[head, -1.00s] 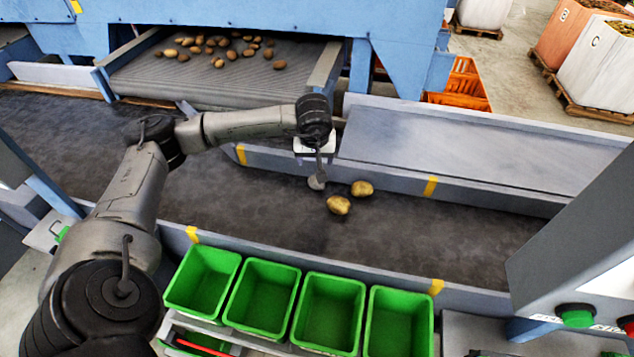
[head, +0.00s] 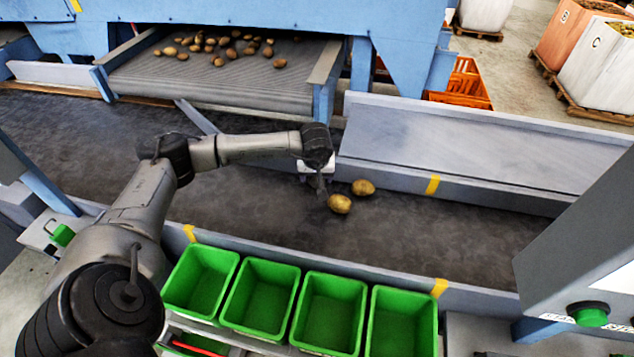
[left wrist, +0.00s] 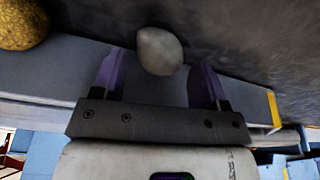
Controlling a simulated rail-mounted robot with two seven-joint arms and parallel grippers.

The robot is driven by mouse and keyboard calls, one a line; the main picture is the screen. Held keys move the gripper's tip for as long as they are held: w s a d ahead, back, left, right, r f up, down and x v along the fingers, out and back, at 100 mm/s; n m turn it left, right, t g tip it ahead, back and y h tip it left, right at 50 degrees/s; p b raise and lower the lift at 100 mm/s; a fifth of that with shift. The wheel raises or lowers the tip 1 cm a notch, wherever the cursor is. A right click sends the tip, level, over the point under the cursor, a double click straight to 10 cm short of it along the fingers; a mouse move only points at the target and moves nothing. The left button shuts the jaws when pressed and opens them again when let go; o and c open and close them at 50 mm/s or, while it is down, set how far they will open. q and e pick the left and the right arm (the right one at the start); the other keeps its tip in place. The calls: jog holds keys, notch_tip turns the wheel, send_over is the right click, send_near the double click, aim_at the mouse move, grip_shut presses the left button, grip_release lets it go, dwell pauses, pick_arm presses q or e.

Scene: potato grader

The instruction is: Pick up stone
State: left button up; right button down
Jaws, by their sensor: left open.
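The stone (left wrist: 160,52) is pale grey and rounded. In the left wrist view it sits between the tips of my left gripper (left wrist: 155,80), whose two purple fingers stand apart on either side of it. In the head view my left gripper (head: 320,188) is low over the dark belt, and its fingers hide the stone. I cannot tell whether either finger touches the stone. My right gripper is in neither view.
Two potatoes (head: 340,204) (head: 363,187) lie on the belt (head: 430,225) just right of my left gripper. Grey side rails (head: 470,193) bound the belt. Several green bins (head: 328,312) stand along the near side. More potatoes lie on the upper conveyor (head: 210,82).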

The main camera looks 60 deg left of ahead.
pick_arm(q)
jog(key=shift+x, duration=1.15)
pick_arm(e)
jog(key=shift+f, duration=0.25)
pick_arm(q)
jog(key=c, duration=0.7)
jog(key=shift+c, duration=0.2)
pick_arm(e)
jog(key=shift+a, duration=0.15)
